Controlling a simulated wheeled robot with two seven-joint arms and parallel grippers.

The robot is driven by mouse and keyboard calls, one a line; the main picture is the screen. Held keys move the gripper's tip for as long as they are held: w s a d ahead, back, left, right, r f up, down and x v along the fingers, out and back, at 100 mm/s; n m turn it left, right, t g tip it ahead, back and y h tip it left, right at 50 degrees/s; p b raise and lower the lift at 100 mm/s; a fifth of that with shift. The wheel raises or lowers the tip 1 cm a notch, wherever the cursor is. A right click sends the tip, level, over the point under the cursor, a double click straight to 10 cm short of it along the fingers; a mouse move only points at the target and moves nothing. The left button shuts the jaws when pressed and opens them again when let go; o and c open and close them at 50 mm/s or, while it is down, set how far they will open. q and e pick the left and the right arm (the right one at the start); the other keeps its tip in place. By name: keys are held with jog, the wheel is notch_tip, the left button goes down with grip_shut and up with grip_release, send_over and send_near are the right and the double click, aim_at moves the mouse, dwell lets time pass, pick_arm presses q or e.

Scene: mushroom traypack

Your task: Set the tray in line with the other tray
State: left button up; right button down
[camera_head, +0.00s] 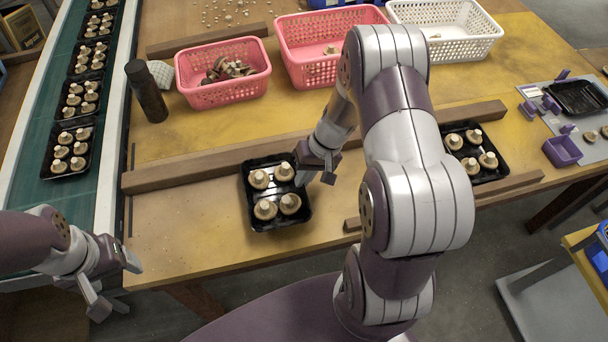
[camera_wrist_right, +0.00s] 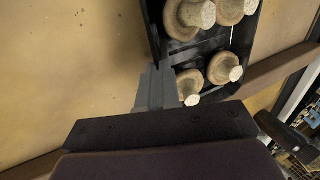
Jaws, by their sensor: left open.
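A black tray (camera_head: 280,222) with several mushrooms lies on the near part of the table, slightly turned against the long wooden bar. Its far edge overlaps the bar in the picture; whether they touch I cannot tell. My right gripper (camera_head: 323,168) is at its right side. In the right wrist view the tray (camera_wrist_right: 212,48) shows beside the fingers (camera_wrist_right: 158,88), which are close together on its rim. The other black tray (camera_head: 486,146), also with mushrooms, sits farther right, partly behind my right arm. My left gripper (camera_head: 116,285) is open and empty, low at the left.
The long wooden bar (camera_head: 190,170) crosses the table behind the tray; a shorter bar (camera_head: 510,185) lies at the front right. Pink baskets (camera_head: 222,92), a white basket (camera_head: 445,35) and a dark bottle (camera_head: 147,92) stand behind. A green conveyor (camera_head: 55,205) with filled trays runs at left.

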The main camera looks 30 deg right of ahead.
jog(key=shift+f, duration=0.25)
jog(key=c, duration=1.4)
grip_release()
jog(key=shift+r, duration=0.1)
jog(key=shift+o, duration=0.2)
jog(key=shift+r+p, duration=0.3)
jog(key=shift+r, duration=0.05)
jog(key=p+v, duration=0.1)
jog(key=v, duration=1.1)
jog(key=s+a+r+n+h, duration=0.2)
jog(key=s+a+n+h, duration=0.1)
jog(key=s+a, duration=0.4)
jog(key=shift+s+a+h, duration=0.4)
jog(key=shift+a+h, duration=0.2)
jog(key=shift+a, duration=0.65)
